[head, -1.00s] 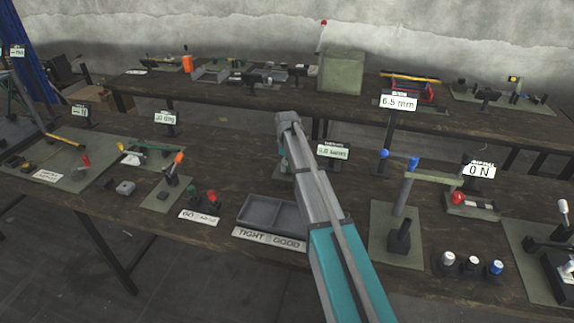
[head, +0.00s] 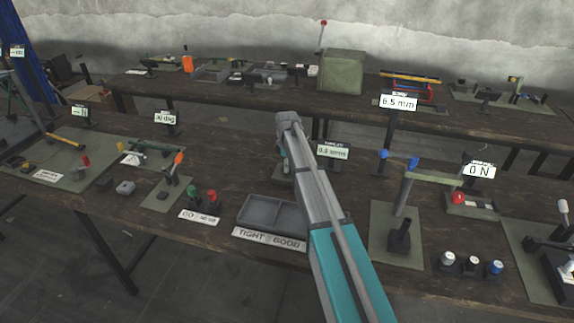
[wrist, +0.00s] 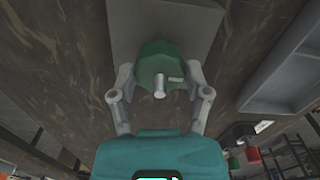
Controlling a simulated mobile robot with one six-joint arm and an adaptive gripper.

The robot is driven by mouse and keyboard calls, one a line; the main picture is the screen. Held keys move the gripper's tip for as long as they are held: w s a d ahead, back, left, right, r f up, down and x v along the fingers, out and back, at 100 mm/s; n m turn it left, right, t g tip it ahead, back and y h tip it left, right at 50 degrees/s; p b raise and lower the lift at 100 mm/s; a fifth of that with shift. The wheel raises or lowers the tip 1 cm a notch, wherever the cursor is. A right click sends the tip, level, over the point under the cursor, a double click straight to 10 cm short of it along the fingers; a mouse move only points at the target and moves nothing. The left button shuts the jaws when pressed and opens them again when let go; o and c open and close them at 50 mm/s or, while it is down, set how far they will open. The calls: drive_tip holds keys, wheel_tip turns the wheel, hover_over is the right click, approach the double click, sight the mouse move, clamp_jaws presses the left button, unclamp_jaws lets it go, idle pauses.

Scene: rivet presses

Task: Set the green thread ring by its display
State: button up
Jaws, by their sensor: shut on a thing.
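The green thread ring (wrist: 152,62) shows in the wrist view as a dark green rounded body with a short pale peg sticking out from it. My gripper (wrist: 163,76) is closed about it, one finger on each side. A grey-green plate (wrist: 185,20) lies behind the ring; whether the ring touches it I cannot tell. In the head view my arm hides most of the gripper and the ring. A small white display (head: 333,151) stands on the bench just right of my arm; its text is too blurred to read surely.
A grey two-part tray (head: 262,212) labelled TIGHT and GOOD lies close to the left of my arm. Green (head: 192,192) and red (head: 211,196) handled pieces stand left of it. A post with a crossarm (head: 402,195) stands at right. Bare bench lies behind the tray.

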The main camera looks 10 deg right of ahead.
drive_tip(key=o, duration=1.1)
drive_tip(key=shift+o, duration=0.2)
drive_tip(key=shift+m, duration=0.5)
